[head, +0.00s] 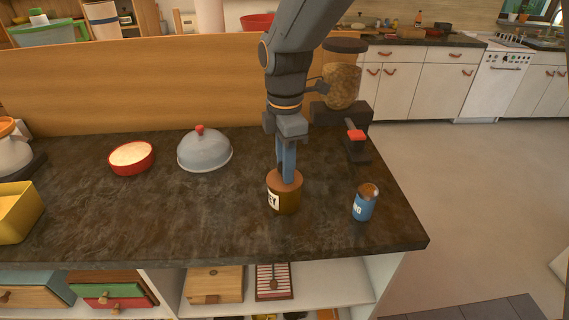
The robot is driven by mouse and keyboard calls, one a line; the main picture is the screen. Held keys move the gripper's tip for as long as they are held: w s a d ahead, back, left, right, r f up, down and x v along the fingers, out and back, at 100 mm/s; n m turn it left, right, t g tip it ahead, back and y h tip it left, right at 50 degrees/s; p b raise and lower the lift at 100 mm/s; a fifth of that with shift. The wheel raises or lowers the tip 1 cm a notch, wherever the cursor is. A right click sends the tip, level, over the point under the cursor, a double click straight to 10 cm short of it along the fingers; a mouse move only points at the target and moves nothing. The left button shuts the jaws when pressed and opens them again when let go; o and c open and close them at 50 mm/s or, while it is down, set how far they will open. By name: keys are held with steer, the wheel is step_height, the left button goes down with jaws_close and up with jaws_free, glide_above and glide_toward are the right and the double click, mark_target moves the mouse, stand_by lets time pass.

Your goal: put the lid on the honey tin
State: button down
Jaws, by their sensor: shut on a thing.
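The honey tin (285,201) stands upright on the dark counter, right of the middle. It is brown, and a pale label with the letters "EY" shows on its left side. A brown lid (284,180) is at the tin's top, looking level and in line with the rim. Whether it is fully seated cannot be told. My gripper (286,178) points straight down from above, its blue fingers shut on the lid. The fingers hide part of the lid's top.
A grinder (342,90) with a red-tipped part is behind right. A grey dome (204,150), red bowl (131,158) and yellow box (17,212) are left. The counter's front left-middle is clear.

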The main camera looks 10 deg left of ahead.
steer(key=c, duration=1.3)
jaws_free()
steer(key=shift+c, duration=0.2)
steer(key=shift+r, duration=0.1)
steer(key=shift+r+p, duration=2.8)
steer(key=shift+r, duration=0.65)
